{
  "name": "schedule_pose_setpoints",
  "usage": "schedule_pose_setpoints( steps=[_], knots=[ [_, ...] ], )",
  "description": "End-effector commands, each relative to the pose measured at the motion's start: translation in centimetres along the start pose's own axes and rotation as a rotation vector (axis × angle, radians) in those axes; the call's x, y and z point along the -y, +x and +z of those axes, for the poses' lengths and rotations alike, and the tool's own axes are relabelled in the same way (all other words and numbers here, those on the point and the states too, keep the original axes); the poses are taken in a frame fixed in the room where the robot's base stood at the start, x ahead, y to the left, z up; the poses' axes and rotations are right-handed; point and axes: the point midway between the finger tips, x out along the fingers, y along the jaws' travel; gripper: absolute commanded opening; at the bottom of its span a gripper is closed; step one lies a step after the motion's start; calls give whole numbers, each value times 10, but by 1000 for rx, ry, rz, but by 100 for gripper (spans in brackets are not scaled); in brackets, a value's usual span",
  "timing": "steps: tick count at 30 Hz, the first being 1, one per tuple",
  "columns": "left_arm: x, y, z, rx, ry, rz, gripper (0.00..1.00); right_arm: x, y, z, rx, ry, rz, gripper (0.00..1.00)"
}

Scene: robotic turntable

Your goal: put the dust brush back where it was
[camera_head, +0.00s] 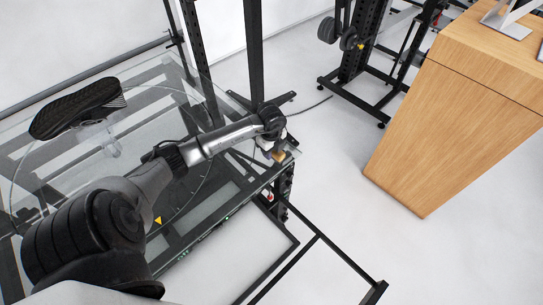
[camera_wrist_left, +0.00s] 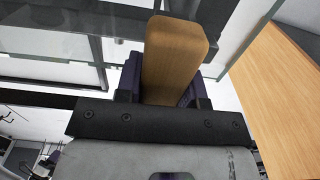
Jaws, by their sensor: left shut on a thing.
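My left gripper (camera_head: 280,149) is at the right corner of the glass turntable table in the head view. In the left wrist view its dark fingers (camera_wrist_left: 165,85) are shut on a light wooden piece, which I take to be the handle of the dust brush (camera_wrist_left: 175,50). A small bit of the brush's wood (camera_head: 279,155) also shows at the gripper in the head view. The bristles are hidden. I cannot tell whether the brush touches anything. My right gripper is not in view.
A black shoe (camera_head: 78,107) rests on a clear stand (camera_head: 108,140) on the glass turntable (camera_head: 160,90). Black posts (camera_head: 254,45) rise behind my left gripper. A wooden desk (camera_head: 465,110) stands to the right, with open white floor (camera_head: 335,165) between. A black frame (camera_head: 335,258) extends low in front.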

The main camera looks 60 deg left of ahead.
Motion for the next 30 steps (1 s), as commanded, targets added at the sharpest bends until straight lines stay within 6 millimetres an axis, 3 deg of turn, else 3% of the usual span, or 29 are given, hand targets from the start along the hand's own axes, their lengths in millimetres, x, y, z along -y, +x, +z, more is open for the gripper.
schedule_pose_setpoints(
  steps=[7, 20, 21, 28, 30],
  knots=[
    [0, 32, -1, -1, -1, 1, 14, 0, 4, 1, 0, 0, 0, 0],
    [0, 37, -1, 0, 1, 1, 14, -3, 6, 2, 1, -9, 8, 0],
    [0, 37, -1, 0, 1, 1, 38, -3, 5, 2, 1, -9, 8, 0],
    [0, 36, -1, 0, 0, 1, 61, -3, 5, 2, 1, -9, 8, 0],
    [0, 36, -1, 0, 0, 1, 61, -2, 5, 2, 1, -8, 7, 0]
  ],
)
